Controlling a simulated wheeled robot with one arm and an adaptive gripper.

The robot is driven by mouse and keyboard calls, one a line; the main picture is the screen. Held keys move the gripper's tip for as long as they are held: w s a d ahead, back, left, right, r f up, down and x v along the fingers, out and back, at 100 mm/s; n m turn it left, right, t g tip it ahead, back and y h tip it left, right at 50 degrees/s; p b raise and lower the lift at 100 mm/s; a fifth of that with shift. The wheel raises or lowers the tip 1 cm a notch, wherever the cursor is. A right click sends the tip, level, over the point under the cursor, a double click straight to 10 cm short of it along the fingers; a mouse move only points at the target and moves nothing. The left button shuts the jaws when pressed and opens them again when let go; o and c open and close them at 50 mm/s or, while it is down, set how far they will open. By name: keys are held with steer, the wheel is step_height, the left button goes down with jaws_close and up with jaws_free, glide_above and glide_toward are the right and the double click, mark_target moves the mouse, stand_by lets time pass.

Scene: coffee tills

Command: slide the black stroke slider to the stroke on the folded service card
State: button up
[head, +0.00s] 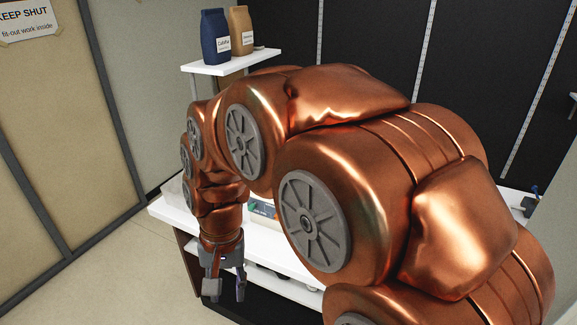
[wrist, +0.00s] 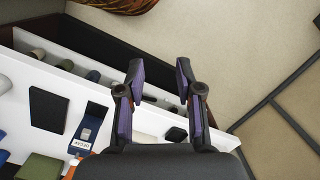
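My gripper (head: 226,286) hangs pointing down at the front edge of the white counter in the head view. In the wrist view my gripper (wrist: 160,76) has its two fingers apart with nothing held between them. I cannot make out the black stroke slider or the folded service card for certain in either view. My arm covers much of the counter in the head view. Small dark things show between and beside the fingers in the wrist view, too small to name.
The white counter (head: 172,211) has a lower open shelf. A flat dark panel (wrist: 47,110) and a blue DECAF-labelled item (wrist: 88,128) lie on white in the wrist view. A navy bag (head: 215,36) and a tan bag (head: 241,30) stand on a wall shelf (head: 208,68). Floor at left is clear.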

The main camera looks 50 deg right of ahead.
steer(key=w+d+r+m+t+p, duration=0.1)
steer(key=w+d+r+m+p, duration=0.1)
steer(key=w+d+m, duration=0.6)
steer(key=w+d+f+m+t+p, duration=0.15)
steer(key=w+d+m, duration=0.25)
steer(key=d+m, duration=0.7)
steer(key=w+d+r+m+t+p, duration=0.15)
steer(key=w+d+m, duration=0.3)
steer(key=d, duration=1.15)
steer(key=shift+m, duration=0.35)
steer(key=b+x, duration=0.1)
steer(key=x, duration=0.1)
steer(key=b+x, duration=0.2)
steer(key=x, duration=0.1)
steer(key=b+x, duration=0.1)
steer(key=x, duration=0.2)
steer(key=shift+s+d+f+b, duration=0.15)
steer(key=shift+s+f+b, duration=0.1)
steer(key=shift+f+b, duration=0.15)
steer(key=shift+w, duration=0.1)
steer(key=shift+c, duration=0.3)
steer(key=shift+r, duration=0.1)
jaws_close()
